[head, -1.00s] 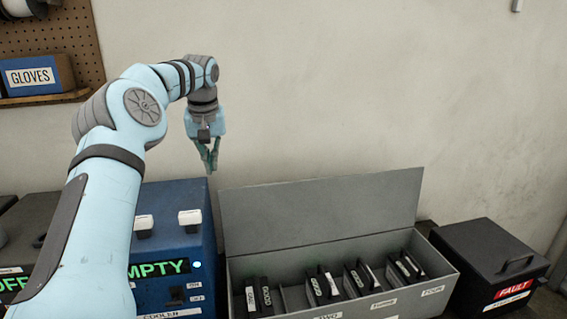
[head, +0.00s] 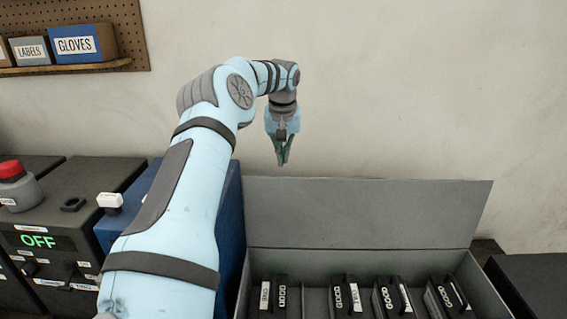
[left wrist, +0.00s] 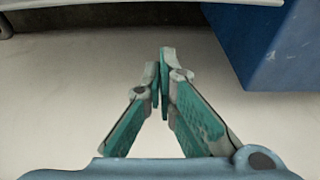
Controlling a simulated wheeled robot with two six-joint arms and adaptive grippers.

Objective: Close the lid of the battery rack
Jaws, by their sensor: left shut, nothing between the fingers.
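The battery rack (head: 240,290) is a long grey box at the lower right of the head view. Its lid (head: 365,212) is a flat grey panel, standing open and nearly upright along the back edge. Several dark batteries stand in the rack's slots. My left gripper (head: 282,160) points down, shut and empty, and appears just above the lid's top edge near its left end; I cannot tell its depth against the lid. In the left wrist view the closed fingers (left wrist: 163,85) hold nothing. My right gripper is not in view.
A blue box (head: 231,215), partly behind my left arm, stands left of the rack. A dark unit (head: 75,235) reading OFF, with a red button, is farther left. A black box (head: 540,285) is at right. A shelf (head: 75,67) hangs upper left.

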